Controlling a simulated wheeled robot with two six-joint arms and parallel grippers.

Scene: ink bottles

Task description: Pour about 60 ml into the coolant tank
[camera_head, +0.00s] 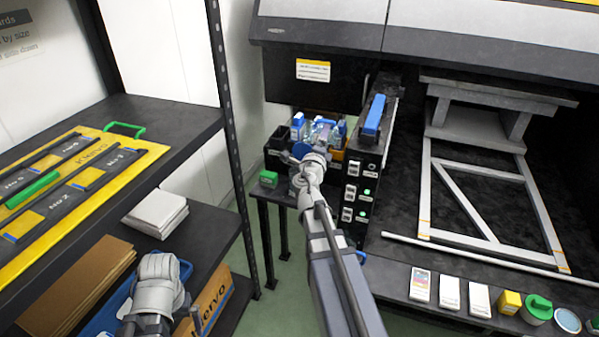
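My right gripper (318,143) reaches from the bottom centre to the small bottles on the stand beside the black machine. A bottle with a blue cap (298,124) stands just left of it, and a clear bottle (321,131) is right at its tip. The fingers are too small and overlapped to tell whether they hold anything. My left gripper (160,284) is at lower left, over the lower shelf; its fingers are not clear. No thing is clearly readable as the coolant tank; black open-topped compartments (278,147) sit beside the bottles.
A black shelf rack with a yellow tool board (75,200) stands left. White stacked sheets (156,212) and cardboard (85,285) lie on its lower shelf. A blue-handled item (374,115) tops the switch panel. Small boxes and a green-lidded tub (537,309) line the front ledge.

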